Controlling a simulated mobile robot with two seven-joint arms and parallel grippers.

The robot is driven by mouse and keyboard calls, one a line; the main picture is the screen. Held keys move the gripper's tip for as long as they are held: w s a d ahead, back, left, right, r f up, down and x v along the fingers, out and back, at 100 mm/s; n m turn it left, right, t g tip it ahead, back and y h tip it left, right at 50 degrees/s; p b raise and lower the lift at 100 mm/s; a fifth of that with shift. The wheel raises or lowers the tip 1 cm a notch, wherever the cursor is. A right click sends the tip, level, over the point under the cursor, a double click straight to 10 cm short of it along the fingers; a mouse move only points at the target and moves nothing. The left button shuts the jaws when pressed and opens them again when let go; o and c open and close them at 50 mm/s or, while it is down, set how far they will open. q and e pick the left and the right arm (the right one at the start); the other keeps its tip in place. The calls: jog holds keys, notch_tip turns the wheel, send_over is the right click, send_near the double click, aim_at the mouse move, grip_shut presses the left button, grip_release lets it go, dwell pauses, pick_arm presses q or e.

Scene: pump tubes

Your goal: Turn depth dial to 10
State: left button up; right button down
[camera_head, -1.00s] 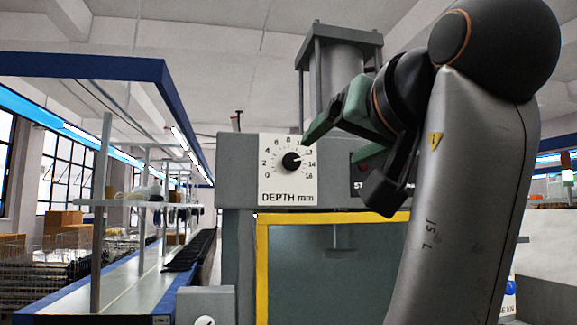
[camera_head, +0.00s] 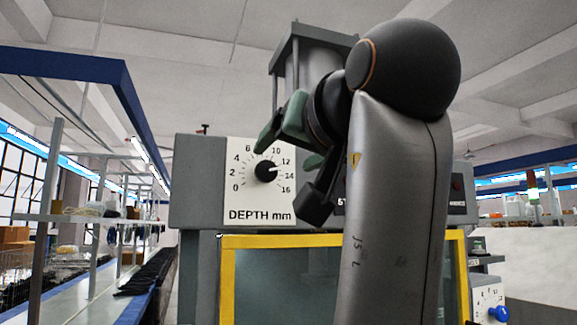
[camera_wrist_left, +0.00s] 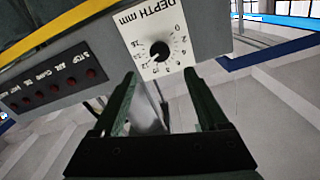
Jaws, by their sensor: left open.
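The depth dial is a round black knob (camera_head: 266,171) on a white plate (camera_head: 259,213) marked "DEPTH mm", with numbers around it. Its white pointer points right and slightly up, between 12 and 14. My left gripper (camera_head: 285,155) is open, its green fingers in front of the plate's upper right and hiding part of the scale. In the left wrist view the knob (camera_wrist_left: 159,50) appears just beyond the gap between the open fingertips (camera_wrist_left: 160,75), with nothing between them. I cannot see any contact with the knob. My right gripper is not in view.
The dial plate is on a grey machine housing (camera_head: 198,185) above a yellow-framed window (camera_head: 228,285). A row of buttons (camera_wrist_left: 50,88) lies beside the dial. A conveyor (camera_head: 135,290) and shelves stand left. Another dial with a blue knob (camera_head: 499,313) is at lower right.

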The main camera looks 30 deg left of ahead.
aim_at(268, 168)
pick_arm(q)
jog(key=p+x, duration=0.1)
jog(key=x, duration=0.8)
jog(key=shift+s, duration=0.1)
grip_shut()
